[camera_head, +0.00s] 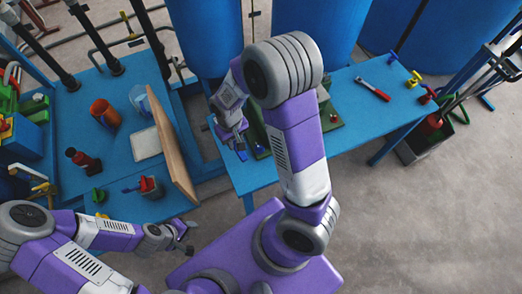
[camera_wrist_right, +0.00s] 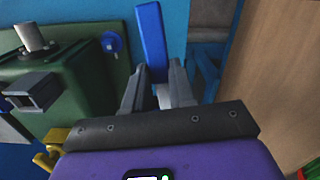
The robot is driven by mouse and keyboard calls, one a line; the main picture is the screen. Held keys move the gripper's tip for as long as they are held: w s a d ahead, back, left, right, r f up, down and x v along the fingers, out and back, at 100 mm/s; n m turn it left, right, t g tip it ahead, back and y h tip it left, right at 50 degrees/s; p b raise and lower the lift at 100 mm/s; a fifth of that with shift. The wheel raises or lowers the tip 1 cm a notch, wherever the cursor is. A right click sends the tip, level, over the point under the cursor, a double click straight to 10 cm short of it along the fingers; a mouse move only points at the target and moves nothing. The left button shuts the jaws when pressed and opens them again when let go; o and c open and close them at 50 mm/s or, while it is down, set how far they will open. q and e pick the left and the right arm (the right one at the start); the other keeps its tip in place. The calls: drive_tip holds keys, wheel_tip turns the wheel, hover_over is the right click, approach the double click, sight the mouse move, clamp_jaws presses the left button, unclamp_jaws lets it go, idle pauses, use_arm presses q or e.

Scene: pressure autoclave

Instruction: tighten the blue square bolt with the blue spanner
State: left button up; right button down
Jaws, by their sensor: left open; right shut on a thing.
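My right gripper (camera_head: 239,150) is over the left end of the right-hand blue table. In the right wrist view, my right gripper (camera_wrist_right: 158,88) is shut on the blue spanner (camera_wrist_right: 151,38), a flat bar that points away between the fingers. The blue bolt (camera_wrist_right: 112,43) sits on a green plate left of the spanner, with a gap between them. The bolt also shows small in the head view (camera_head: 259,149), beside the gripper. The spanner's working end is not clearly seen. My left gripper (camera_head: 182,236) is open and empty, low in front of the left table.
A green device (camera_wrist_right: 60,85) with a grey post stands beside the bolt, near a yellow part (camera_wrist_right: 52,148). An upright wooden board (camera_head: 172,140) stands to the left. A red-handled tool (camera_head: 372,89) and small coloured handles lie on the right table (camera_head: 350,130). Blue barrels stand behind.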

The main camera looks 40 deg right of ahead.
drive_tip(key=s+d+f+m+g, duration=0.1)
drive_tip(key=s+d+f, duration=0.15)
drive_tip(key=s, duration=0.25)
drive_tip(key=s+d+f+m, duration=0.1)
drive_tip(key=s+d, duration=0.2)
drive_tip(key=s, duration=0.3)
drive_tip(key=shift+g, duration=0.4)
drive_tip(key=f+b, duration=0.1)
drive_tip(key=f, duration=0.1)
drive_tip(key=f+b, duration=0.1)
drive_tip(key=f, duration=0.1)
drive_tip(key=f+b, duration=0.1)
drive_tip(key=f, duration=0.2)
drive_tip(key=shift+s+d+b, duration=0.2)
drive_tip(key=shift+s+b, duration=0.1)
drive_tip(key=shift+b, duration=0.05)
use_arm(q)
drive_tip(key=f, duration=0.3)
drive_tip(key=shift+s+f, duration=0.15)
drive_tip(key=shift+s, duration=0.15)
use_arm(e)
drive_tip(key=shift+m, duration=0.3)
